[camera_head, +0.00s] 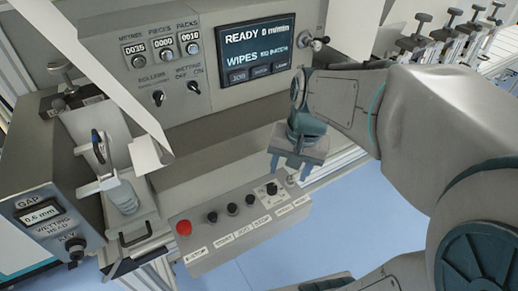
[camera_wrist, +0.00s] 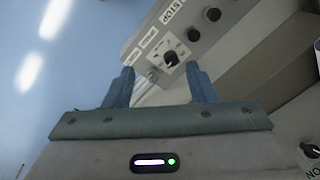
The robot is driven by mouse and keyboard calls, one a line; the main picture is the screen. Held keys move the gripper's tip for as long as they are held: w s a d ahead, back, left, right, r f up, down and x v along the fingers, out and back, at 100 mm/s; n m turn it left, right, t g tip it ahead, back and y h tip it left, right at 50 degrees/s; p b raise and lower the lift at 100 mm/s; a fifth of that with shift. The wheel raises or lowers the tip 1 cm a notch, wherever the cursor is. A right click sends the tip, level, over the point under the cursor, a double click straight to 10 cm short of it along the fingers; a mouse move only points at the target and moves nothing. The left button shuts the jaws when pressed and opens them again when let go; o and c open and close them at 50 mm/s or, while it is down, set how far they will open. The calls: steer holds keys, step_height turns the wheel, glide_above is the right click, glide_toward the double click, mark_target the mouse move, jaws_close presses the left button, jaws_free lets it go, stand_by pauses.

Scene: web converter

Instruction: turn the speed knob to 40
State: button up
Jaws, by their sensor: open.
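The likely speed knob (camera_head: 271,188) is a small black knob on a white dial plate, at the right part of the grey control box. Its setting is too small to read. It shows in the wrist view (camera_wrist: 171,58), ahead of the fingers and roughly between them in the picture. My gripper (camera_head: 289,168) is open, pointing down just above the box's right end. Its blue fingers also show in the wrist view (camera_wrist: 160,71), with nothing held between them. The fingers appear apart from the knob. The display (camera_head: 256,52) reads READY 0 m/min.
The control box (camera_head: 205,254) also carries a red button (camera_head: 184,227) and several black buttons. The machine panel (camera_head: 165,72) rises behind. A gap unit (camera_head: 40,214) stands left. Blue floor is open in front.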

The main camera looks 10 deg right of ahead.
steer(key=w+d+f+m+g+y+p, duration=0.2)
steer(key=w+d+f+m+y, duration=0.15)
steer(key=w+m, duration=0.6)
steer(key=p, duration=0.1)
glide_toward(272, 186)
steer(key=shift+g, duration=0.3)
steer(key=x, duration=0.8)
steer(key=shift+w+a+f, duration=0.1)
steer(key=shift+w+f, duration=0.1)
steer(key=shift+f, duration=0.15)
steer(key=shift+h, duration=0.25)
steer(key=c, duration=1)
